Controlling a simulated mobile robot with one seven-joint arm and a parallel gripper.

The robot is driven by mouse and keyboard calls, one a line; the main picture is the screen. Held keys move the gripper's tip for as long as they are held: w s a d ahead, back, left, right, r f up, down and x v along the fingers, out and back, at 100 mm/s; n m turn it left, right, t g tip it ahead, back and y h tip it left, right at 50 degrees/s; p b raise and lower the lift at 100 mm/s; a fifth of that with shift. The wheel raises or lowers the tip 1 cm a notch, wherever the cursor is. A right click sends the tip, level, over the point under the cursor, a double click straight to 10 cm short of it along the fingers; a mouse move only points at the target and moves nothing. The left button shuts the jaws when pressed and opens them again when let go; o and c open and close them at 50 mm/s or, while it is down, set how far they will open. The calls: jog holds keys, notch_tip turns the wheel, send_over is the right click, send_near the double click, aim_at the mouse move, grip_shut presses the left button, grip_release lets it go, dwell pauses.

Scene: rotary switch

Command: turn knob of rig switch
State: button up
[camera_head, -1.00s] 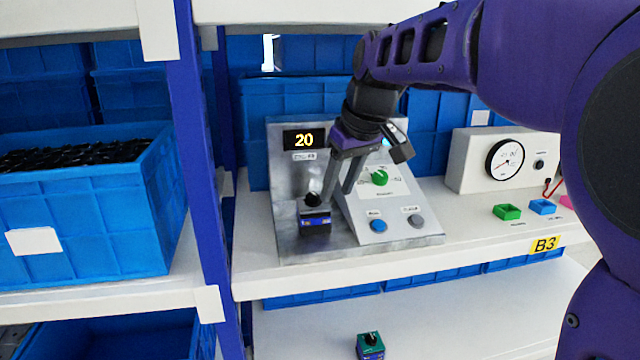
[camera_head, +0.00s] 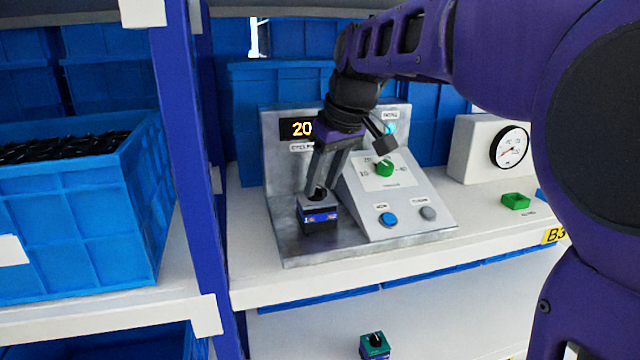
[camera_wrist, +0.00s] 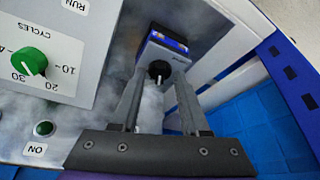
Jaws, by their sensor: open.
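The rig switch (camera_head: 319,219) is a small dark box with a grey top and a blue band, sitting on the metal rig (camera_head: 292,249). Its black knob (camera_head: 320,193) stands on top; it shows more clearly in the wrist view (camera_wrist: 158,70). My gripper (camera_head: 326,187) points down over the switch, open, its fingers close about the knob. In the wrist view my gripper (camera_wrist: 157,84) has one finger on each side of the knob, with gaps showing. The knob's pointer direction is too small to tell.
A display (camera_head: 299,128) reads 20. A gauge box (camera_head: 467,150) stands right. Another switch (camera_head: 374,345) lies on the lower shelf.

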grip_shut()
jog(key=shift+r, duration=0.1)
dwell(0.3)
jog(key=shift+s+a+m+h+p, duration=0.15)
jog(key=shift+m+h+p, duration=0.25)
jog(key=shift+m, duration=0.5)
jog(key=shift+a+m+t+h+p, duration=0.2)
jog(key=shift+m+t+h+p, duration=0.25)
jog(key=shift+m, duration=0.95)
